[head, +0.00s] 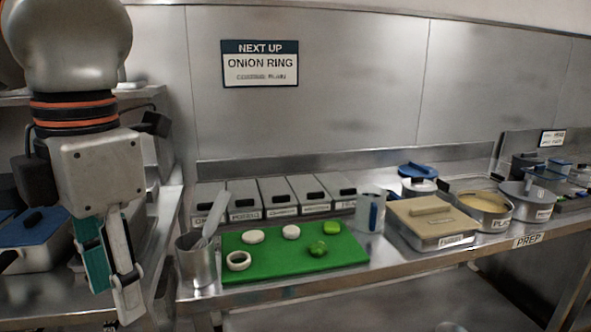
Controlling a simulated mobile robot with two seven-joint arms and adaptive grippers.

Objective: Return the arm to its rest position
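My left gripper (117,283) hangs pointing down at the left side of the head view, left of the steel cup and the green board. A grey finger and a teal part show below its body. They overlap from this angle, so I cannot tell whether it is open or shut. I see nothing clearly held in it. My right gripper is not in view.
A green board (268,265) holds onion pieces and green pepper pieces. A steel cup (196,262) with utensils stands left of it. Lidded bins (280,196) line the back. A beige-lidded container (428,222) and pots (484,206) stand right. A blue-lidded container (30,240) is left.

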